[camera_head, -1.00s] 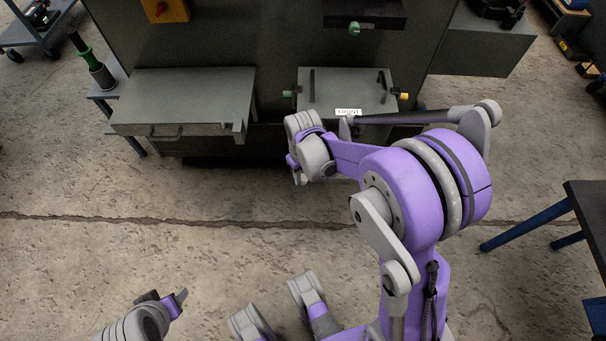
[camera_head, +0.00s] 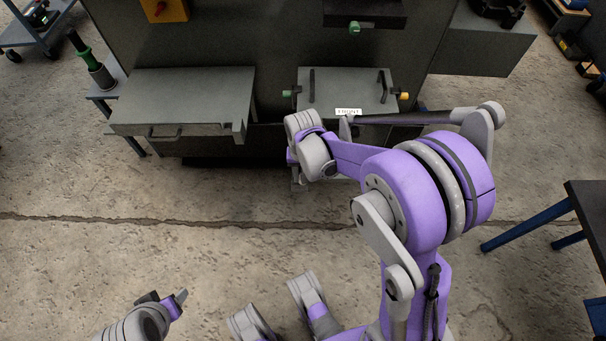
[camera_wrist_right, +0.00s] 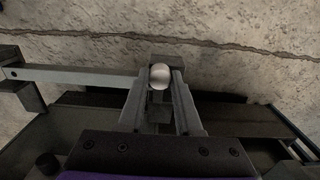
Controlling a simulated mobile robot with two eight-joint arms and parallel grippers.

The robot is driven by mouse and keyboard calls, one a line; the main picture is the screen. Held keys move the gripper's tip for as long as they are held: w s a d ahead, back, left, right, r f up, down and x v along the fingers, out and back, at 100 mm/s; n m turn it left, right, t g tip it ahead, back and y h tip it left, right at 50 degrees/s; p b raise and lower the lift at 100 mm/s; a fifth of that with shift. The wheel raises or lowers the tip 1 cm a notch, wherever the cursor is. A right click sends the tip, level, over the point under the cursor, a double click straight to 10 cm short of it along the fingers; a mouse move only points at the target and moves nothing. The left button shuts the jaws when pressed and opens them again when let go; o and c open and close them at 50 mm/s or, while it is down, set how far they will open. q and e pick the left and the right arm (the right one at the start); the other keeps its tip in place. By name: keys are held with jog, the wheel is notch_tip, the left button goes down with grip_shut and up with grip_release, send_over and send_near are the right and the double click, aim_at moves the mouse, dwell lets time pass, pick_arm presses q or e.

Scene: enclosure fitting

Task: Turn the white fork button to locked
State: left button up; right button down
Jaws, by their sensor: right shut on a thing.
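In the right wrist view the white fork button (camera_wrist_right: 159,72) shows as a round, pale knob between the fingertips of my right gripper (camera_wrist_right: 160,83). The gripper is shut on it, one finger on either side. Whether the button is at locked cannot be read. In the head view my right wrist is in front of the cabinet's lower part, below the grey box, and hides the button and the fingertips. My left gripper (camera_head: 165,298) is at the bottom left above the floor, away from the cabinet; its finger gap is unclear.
A grey box lid (camera_head: 345,92) with two dark handles and a white label sits on the cabinet front. A grey drawer unit (camera_head: 185,95) juts out to its left. A dark table (camera_head: 590,215) stands at the right. The floor in front is clear.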

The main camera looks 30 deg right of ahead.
dwell(0.4)
jog(key=c, duration=0.6)
grip_release()
pick_arm(q)
notch_tip(320, 180, up, 4)
jog(key=p, duration=0.3)
jog(key=shift+s+f, duration=0.15)
pick_arm(e)
notch_tip(320, 180, up, 11)
jog(key=s+a+r+n+t, duration=0.1)
jog(key=s+a+n+t, duration=0.15)
jog(key=s, duration=0.55)
jog(key=s+a+r+n+t, duration=0.15)
jog(key=s+a+n, duration=0.25)
jog(key=s, duration=0.4)
pick_arm(q)
notch_tip(320, 180, up, 18)
jog(key=w+t+p, duration=0.1)
jog(key=w+p, duration=0.1)
jog(key=p, duration=1.3)
jog(key=shift+f+p, duration=0.25)
jog(key=shift+p, duration=0.1)
pick_arm(e)
notch_tip(320, 180, up, 18)
jog(key=w+t, duration=0.1)
jog(key=shift+w+f, duration=0.25)
jog(key=shift+w, duration=0.15)
